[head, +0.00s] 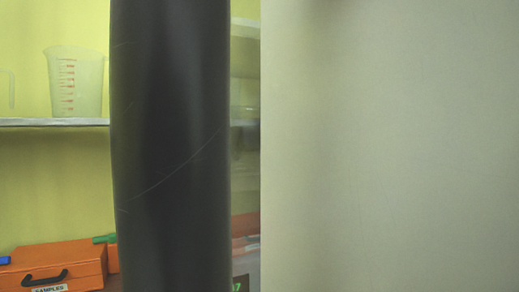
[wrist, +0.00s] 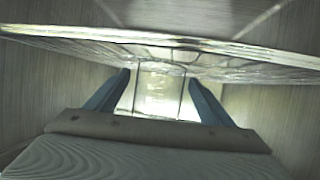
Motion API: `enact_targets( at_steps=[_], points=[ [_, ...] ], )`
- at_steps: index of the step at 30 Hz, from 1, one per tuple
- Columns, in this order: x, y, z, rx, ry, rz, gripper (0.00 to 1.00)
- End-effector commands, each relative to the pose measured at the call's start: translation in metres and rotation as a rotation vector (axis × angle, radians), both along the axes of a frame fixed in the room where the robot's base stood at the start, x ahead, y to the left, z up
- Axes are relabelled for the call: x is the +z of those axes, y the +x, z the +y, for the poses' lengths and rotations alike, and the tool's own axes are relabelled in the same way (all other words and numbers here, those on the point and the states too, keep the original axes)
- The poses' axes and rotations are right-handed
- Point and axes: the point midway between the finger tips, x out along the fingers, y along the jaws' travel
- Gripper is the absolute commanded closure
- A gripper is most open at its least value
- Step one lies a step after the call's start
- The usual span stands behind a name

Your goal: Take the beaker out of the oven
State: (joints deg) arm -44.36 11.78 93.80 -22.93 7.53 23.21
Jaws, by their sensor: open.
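In the wrist view, my gripper (wrist: 159,79) is open, with its two blue fingers pointing away from the camera. A clear beaker (wrist: 159,96) stands between the fingers, with a visible gap on at least part of each side. I cannot tell whether either finger touches it. The beaker's upper part is hidden or blended into a bright, reflective sheet-like edge (wrist: 90,40) that crosses the view. Brushed metal walls of what looks like the oven interior (wrist: 285,105) surround the gripper. The head view shows neither the gripper nor this beaker.
In the head view, a pale panel (head: 400,150) fills the right half. At left, a measuring jug with red marks (head: 76,85) stands on a shelf (head: 50,122). An orange samples box (head: 60,265) sits below. My dark arm link blocks the middle.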

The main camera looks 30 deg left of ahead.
Motion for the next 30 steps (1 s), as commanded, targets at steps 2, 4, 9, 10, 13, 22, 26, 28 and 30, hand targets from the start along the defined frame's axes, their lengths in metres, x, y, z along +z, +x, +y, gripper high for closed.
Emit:
enact_targets(
  at_steps=[2, 4, 9, 10, 13, 22, 26, 28, 30],
  points=[
    [-0.0009, 0.0017, 0.0015, 0.0, 0.0, 0.0, 0.25],
    [-0.0012, 0.0019, 0.0017, 0.0, 0.0, 0.0, 0.25],
    [-0.0013, 0.0017, 0.0015, 0.0, 0.0, 0.0, 0.31],
    [-0.0012, 0.0017, 0.0014, 0.0, 0.0, 0.0, 0.37],
    [-0.0012, 0.0017, 0.0014, 0.0, 0.0, 0.0, 0.53],
    [-0.0008, 0.0016, 0.0013, 0.0, 0.0, 0.0, 0.7],
    [0.0002, 0.0016, 0.0013, 0.0, 0.0, 0.0, 0.7],
    [0.0016, 0.0015, 0.0012, 0.0, 0.0, 0.0, 0.7],
    [0.0036, 0.0016, 0.0012, 0.0, 0.0, 0.0, 0.7]
  ],
)
